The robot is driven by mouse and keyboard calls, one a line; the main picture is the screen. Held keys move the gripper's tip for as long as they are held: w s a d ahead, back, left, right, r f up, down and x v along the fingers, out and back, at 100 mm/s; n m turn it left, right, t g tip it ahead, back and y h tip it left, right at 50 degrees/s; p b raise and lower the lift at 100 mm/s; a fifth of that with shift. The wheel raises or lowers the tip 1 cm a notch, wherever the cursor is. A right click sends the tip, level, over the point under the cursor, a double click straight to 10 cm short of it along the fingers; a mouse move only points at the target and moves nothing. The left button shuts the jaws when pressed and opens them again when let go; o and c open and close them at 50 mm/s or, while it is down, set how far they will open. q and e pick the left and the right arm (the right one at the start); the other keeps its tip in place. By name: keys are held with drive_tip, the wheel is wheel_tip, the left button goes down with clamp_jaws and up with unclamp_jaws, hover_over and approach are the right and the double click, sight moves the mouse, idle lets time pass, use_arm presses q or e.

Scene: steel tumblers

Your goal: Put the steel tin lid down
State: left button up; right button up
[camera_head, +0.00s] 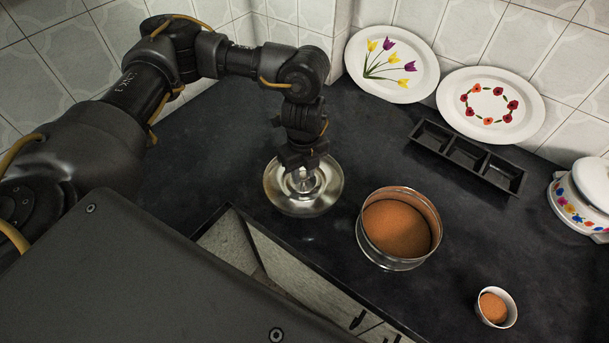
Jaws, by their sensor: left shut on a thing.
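The steel tin lid (325,199) is a round, shiny disc with a knob at its middle. It is in the head view, left of the open steel tin (366,247), which holds brown powder. My left gripper (304,172) points down over the lid's middle and is shut on its knob, which the fingers partly hide. The lid lies about level, at or just above the dark counter; I cannot tell whether it touches. The lid and the tin are apart. My right gripper is not in view.
A small white cup (511,308) of brown powder stands at the front right. A black three-part tray (467,155), two flowered plates (392,65) (490,104) and a white flowered pot (583,195) are at the back and right. An opening in the counter lies in front of the lid.

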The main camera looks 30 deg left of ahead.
sight(305, 178)
use_arm(q)
drive_tip(key=shift+w+a+f, duration=0.2)
drive_tip(key=shift+w+f, duration=0.3)
drive_tip(key=shift+f, duration=0.15)
drive_tip(key=shift+w+a+f, duration=0.2)
drive_tip(key=shift+w+f, duration=0.25)
drive_tip(key=shift+f, duration=0.2)
drive_tip(key=f, duration=0.3)
drive_tip(key=shift+w+f, duration=0.15)
drive_tip(key=shift+w, duration=0.05)
drive_tip(key=shift+f, duration=0.15)
drive_tip(key=o, duration=1.1)
drive_tip(key=shift+c, duration=0.2)
